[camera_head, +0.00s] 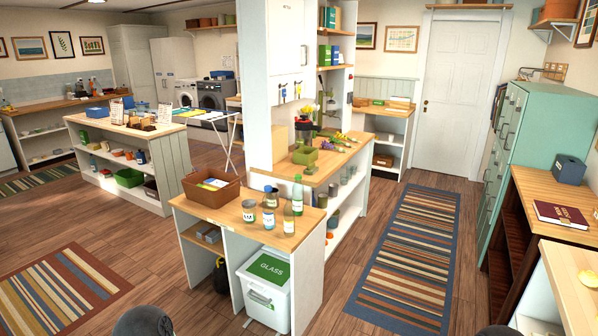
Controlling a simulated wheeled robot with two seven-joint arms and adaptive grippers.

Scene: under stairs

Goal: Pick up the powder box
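I cannot make out a box clearly marked as powder. Several boxes are too small or far to read, among them a blue-grey box (568,169) on the wooden top at the right. Small items also stand on the shelves of the white island (152,176) at the left. Two dark rounded parts at the bottom edge look like my own arms. Neither gripper's fingers show in the view.
A wood-topped counter (226,213) with bottles, a brown basket (211,188) and a white GLASS bin (265,288) stands in front. Washing machines (212,95) are at the back left. Striped rugs lie on open floor left and right (408,262).

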